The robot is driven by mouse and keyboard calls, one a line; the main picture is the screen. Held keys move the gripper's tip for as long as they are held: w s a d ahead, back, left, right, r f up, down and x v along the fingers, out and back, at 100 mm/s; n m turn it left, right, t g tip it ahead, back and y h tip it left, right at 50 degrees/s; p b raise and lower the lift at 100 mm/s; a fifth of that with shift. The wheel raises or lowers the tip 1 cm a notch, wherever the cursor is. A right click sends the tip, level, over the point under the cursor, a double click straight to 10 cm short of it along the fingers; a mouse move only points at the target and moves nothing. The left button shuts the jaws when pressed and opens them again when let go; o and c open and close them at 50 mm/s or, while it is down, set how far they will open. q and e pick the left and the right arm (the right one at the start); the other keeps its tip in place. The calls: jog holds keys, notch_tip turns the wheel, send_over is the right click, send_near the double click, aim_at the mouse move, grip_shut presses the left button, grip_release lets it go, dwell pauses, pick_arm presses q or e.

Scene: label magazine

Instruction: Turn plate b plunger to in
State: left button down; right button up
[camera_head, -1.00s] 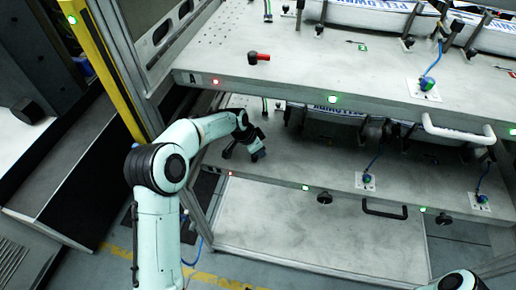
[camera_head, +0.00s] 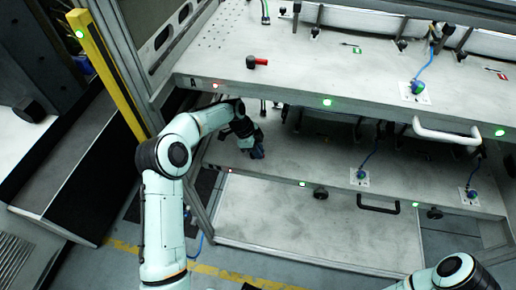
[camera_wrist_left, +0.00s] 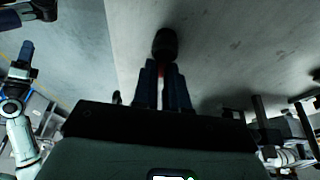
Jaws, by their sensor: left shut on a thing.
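The lower plate (camera_head: 290,165) is a grey slab under the upper plate marked A; its own letter is not readable. My left gripper (camera_head: 256,152) reaches in over the left part of this lower plate. In the left wrist view its dark blue fingers (camera_wrist_left: 162,85) are shut on a plunger with a round black knob (camera_wrist_left: 165,42) and a bit of red below it. In the head view the plunger is hidden by the gripper, so its position cannot be read. My right arm shows at the bottom right; its gripper seems to appear at the left wrist view's left edge (camera_wrist_left: 22,65).
The upper plate (camera_head: 300,75) overhangs close above my left gripper and carries a red and black plunger (camera_head: 257,62). A yellow post (camera_head: 105,72) stands left of my arm. Blue cables with connectors (camera_head: 361,174) and a black handle (camera_head: 378,205) lie to the right.

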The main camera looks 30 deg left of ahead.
pick_arm(q)
jog(key=shift+f, duration=0.1)
dwell(0.4)
jog(key=c, duration=1.2)
grip_release()
jog(key=shift+o, duration=0.2)
